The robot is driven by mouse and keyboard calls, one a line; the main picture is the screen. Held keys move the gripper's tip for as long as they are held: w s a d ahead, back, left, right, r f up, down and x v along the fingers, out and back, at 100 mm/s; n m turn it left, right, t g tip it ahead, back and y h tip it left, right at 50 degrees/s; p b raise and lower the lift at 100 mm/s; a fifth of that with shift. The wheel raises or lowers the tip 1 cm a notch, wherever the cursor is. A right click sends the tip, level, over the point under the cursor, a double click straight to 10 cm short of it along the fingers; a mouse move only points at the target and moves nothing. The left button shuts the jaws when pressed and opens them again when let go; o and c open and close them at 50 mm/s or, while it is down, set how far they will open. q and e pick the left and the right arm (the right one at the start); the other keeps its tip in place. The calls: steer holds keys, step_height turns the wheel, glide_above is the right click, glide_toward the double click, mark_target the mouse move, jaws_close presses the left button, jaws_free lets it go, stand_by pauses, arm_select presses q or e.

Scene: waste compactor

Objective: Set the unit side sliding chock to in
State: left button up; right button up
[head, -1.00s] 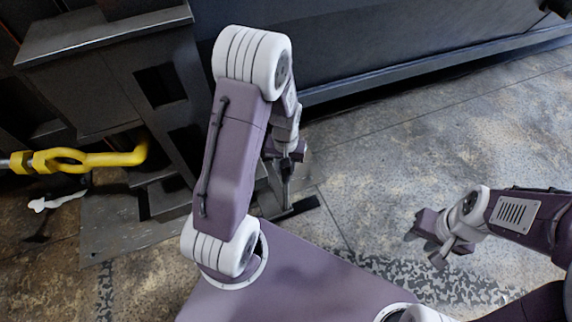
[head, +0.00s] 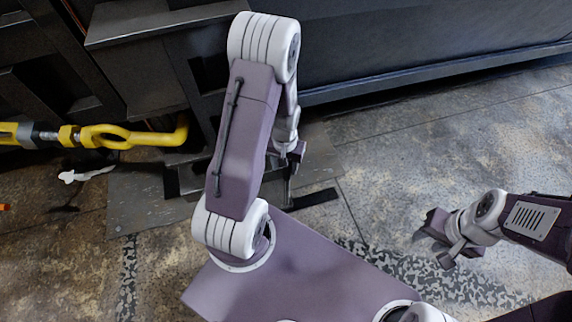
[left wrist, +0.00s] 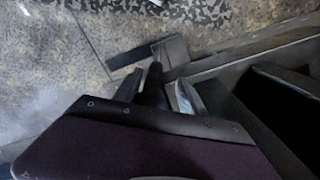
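My left gripper (head: 287,188) points down beside the dark machine frame, just above the floor. In the left wrist view its two fingers (left wrist: 170,90) stand apart, one dark and one pale. I see nothing clearly held between them. A flat black bar (head: 316,199) lies low at the foot of the frame, close to the fingertips; it also shows in the left wrist view (left wrist: 130,55), meeting a grey piece (left wrist: 172,50). I cannot tell for sure whether this is the sliding chock. My right gripper (head: 442,240) is open and empty over the floor at the right.
A yellow hook on a turnbuckle (head: 120,136) juts out left of my left arm. The dark compactor wall (head: 420,45) runs along the back. A flat metal plate (head: 140,198) lies on the floor. The floor at the right (head: 430,130) is clear.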

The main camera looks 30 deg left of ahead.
arm_select(q)
steer(key=shift+r, duration=0.1)
step_height(320, 180, up, 9)
steer(key=p, duration=0.6)
steer(key=shift+d, duration=0.1)
